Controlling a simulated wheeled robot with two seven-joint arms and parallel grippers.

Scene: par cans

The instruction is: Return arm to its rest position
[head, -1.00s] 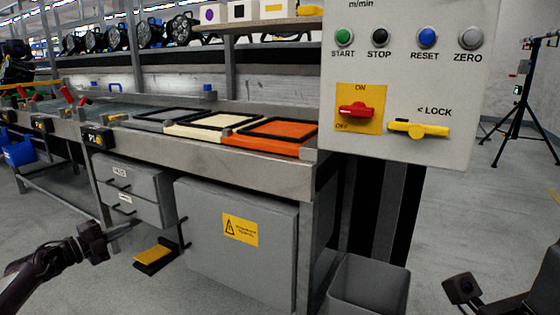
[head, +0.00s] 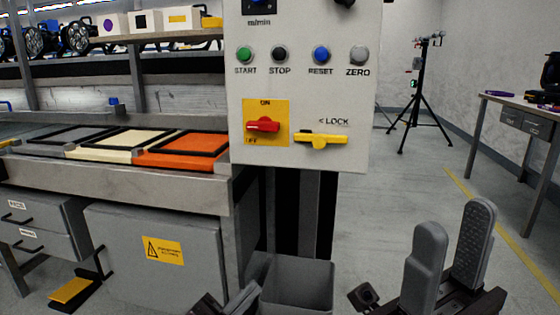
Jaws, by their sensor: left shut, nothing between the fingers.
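My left gripper (head: 246,295) shows at the bottom edge, left of centre, in front of the grey bin. Only its front part is in view, and its fingers are together with nothing held. My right gripper (head: 452,255) stands at the lower right with its two grey ribbed finger pads pointing up. The pads are apart, with nothing between them. Most of both arms is outside the picture.
A control box (head: 303,110) with buttons, a red switch and a yellow lock handle hangs ahead. Below it stands an open grey bin (head: 298,285). A workbench (head: 130,183) with coloured trays is at left. A tripod (head: 412,110) and a table (head: 520,108) stand right, with clear floor between.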

